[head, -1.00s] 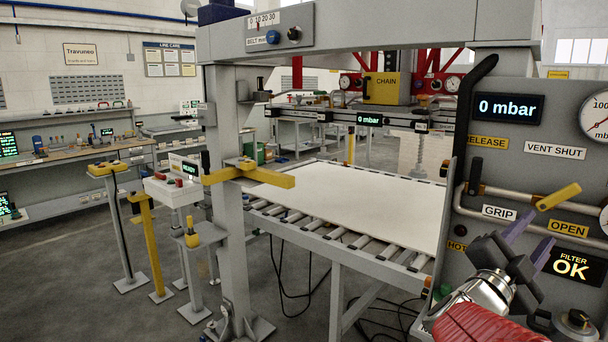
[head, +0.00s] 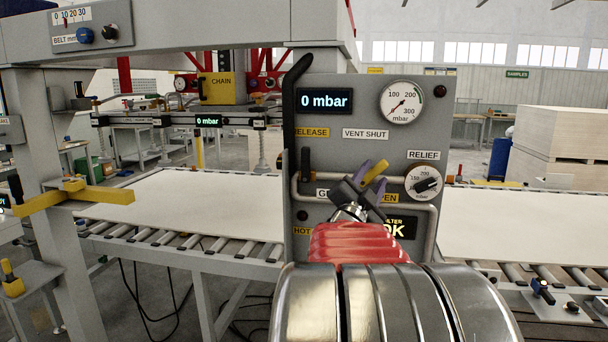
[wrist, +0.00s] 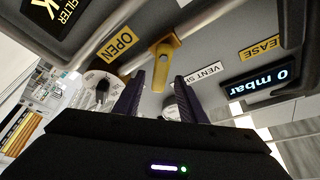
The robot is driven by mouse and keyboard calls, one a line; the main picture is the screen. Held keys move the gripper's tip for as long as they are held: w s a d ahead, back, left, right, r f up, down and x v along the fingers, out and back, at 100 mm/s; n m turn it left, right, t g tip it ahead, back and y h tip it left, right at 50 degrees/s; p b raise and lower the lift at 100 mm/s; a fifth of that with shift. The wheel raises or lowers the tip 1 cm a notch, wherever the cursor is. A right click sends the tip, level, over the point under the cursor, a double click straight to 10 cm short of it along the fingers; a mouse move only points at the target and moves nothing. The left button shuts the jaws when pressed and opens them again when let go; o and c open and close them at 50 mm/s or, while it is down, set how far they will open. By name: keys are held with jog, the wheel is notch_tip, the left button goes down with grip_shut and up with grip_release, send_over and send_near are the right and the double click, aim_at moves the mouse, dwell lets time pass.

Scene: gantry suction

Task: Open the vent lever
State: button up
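The vent lever is a yellow handle (head: 375,173) on the pipe of the grey panel, below the VENT SHUT label (head: 366,134) and above the partly hidden OPEN label (head: 388,198). In the wrist view the yellow lever (wrist: 164,66) crosses the pale pipe. My gripper (head: 371,180) is in front of the panel, its purple fingers apart. In the wrist view my open gripper (wrist: 160,78) has the lever's end between its fingertips. I see no clear contact, and cannot tell how deep the lever sits between them. My wrist hides part of the panel.
The panel (head: 327,85) carries a 0 mbar display (head: 325,101), a round gauge (head: 401,103), a RELIEF dial (head: 424,183) and a black-handled lever (head: 306,163). Bent pipes (head: 436,225) run close to my gripper. Roller conveyors with pale boards (head: 190,208) flank the panel.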

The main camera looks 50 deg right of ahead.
jog(key=shift+w+d+r, duration=0.1)
jog(key=shift+d, duration=0.35)
grip_shut()
dwell(0.5)
